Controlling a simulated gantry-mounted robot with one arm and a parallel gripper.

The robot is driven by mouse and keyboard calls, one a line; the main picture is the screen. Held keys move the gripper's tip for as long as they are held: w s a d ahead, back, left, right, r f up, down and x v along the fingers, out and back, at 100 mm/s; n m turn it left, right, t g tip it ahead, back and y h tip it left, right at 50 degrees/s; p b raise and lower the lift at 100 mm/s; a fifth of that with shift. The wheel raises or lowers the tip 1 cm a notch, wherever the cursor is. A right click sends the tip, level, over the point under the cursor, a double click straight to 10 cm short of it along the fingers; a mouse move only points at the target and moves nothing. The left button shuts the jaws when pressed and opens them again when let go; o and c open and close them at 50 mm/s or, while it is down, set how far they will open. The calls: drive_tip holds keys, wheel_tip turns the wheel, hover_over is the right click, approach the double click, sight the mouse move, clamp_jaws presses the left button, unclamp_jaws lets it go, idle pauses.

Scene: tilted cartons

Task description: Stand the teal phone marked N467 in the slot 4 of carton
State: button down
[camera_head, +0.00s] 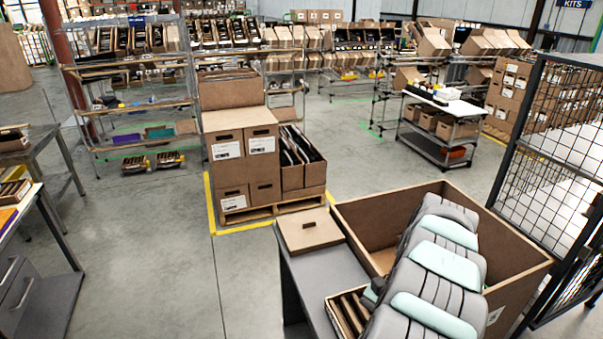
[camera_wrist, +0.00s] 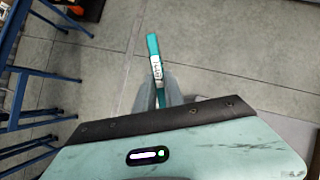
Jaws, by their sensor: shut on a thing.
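A thin teal phone (camera_wrist: 153,48) shows edge-on in the wrist view, with a small white label whose writing is too small to read. My gripper (camera_wrist: 160,92) is shut on it, and the phone sticks out beyond the grey fingers over bare floor. In the head view my grey arm with pale green pads covers the lower right and mostly hides the gripper. A small open carton (camera_head: 332,316) with upright dividers sits on the grey bench, just left of my arm. Its slot numbers are not visible, and I cannot tell whether it is the task's carton.
A large open brown box (camera_head: 375,205) stands behind my arm, beside a flat closed carton (camera_head: 308,230) on the grey bench (camera_head: 305,278). A wire mesh cage (camera_head: 555,150) stands at the right. Stacked boxes (camera_head: 228,150) stand on a pallet. The floor at centre left is clear.

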drive_tip(key=w+a+n+g+h, duration=0.2)
drive_tip(key=a+n+h, duration=0.2)
drive_tip(key=a+n, duration=0.5)
drive_tip(key=shift+a+f+h, duration=0.2)
drive_tip(key=shift+a+h, duration=0.2)
drive_tip(key=shift+a, duration=2.15)
drive_tip(key=shift+r, duration=0.1)
drive_tip(key=shift+w, duration=0.1)
drive_tip(key=shift+s, duration=0.25)
